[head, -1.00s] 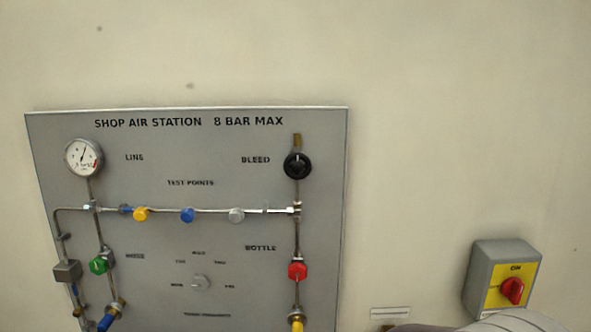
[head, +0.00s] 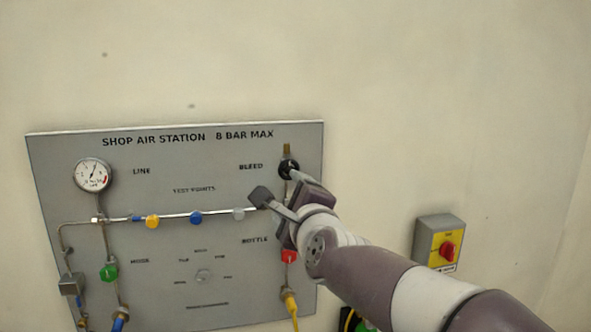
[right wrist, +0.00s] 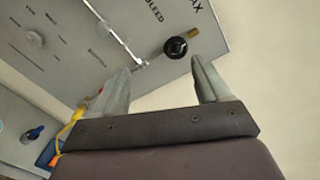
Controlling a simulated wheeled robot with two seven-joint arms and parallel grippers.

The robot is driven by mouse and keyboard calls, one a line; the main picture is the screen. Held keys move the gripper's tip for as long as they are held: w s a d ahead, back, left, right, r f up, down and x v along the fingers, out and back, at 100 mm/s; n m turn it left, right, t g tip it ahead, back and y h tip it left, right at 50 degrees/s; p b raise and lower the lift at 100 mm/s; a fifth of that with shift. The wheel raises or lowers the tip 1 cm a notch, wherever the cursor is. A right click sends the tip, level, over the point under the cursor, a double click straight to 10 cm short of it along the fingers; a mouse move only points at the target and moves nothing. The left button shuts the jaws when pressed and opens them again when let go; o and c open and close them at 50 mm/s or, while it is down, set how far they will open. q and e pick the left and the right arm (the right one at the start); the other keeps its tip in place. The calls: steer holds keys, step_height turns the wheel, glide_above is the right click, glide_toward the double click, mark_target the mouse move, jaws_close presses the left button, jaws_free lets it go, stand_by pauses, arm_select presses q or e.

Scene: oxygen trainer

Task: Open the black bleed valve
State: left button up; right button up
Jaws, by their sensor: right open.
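The black bleed valve (head: 286,165) is a round knob at the upper right of the grey panel, beside the word BLEED. My right gripper (head: 277,185) is in front of the panel just below the knob, and one finger slightly overlaps the knob in the head view. In the right wrist view the black bleed valve (right wrist: 176,48) shows beyond the open fingertips of my right gripper (right wrist: 162,65), between their directions. The gripper is empty, and no contact with the knob can be made out. My left gripper is not in view.
The panel (head: 150,270) carries a gauge (head: 93,175), a green knob (head: 109,273), a red knob (head: 289,257) partly behind my right arm, and a pipe with yellow, blue and grey test points. A yellow-faced switch box (head: 440,243) is on the wall at right.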

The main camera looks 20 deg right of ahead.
mark_target(288, 170)
steer(key=w+d+m+p, duration=0.1)
steer(key=w, duration=0.2)
steer(key=w+r+m+p, duration=0.1)
steer(key=w+m, duration=0.1)
steer(key=w, duration=0.1)
steer(key=w+d+m+p, duration=0.1)
steer(key=w+p, duration=0.1)
steer(key=w, duration=0.2)
steer(key=shift+d+r+t+h, duration=0.2)
steer(key=shift+d+t+h, duration=0.1)
steer(key=shift+d, duration=0.05)
steer(key=w, duration=0.1)
steer(key=w+d, duration=0.1)
steer(key=w+f+p, duration=0.1)
steer(key=w, duration=0.1)
steer(key=shift+d, duration=0.15)
steer(key=shift+s+a+r, duration=0.1)
steer(key=shift+a+r, duration=0.05)
steer(key=shift+a, duration=0.15)
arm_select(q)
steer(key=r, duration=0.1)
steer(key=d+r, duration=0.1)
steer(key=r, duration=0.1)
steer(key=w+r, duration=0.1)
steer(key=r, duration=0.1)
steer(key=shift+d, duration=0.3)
arm_select(e)
steer(key=shift+d, duration=0.1)
steer(key=c, duration=1)
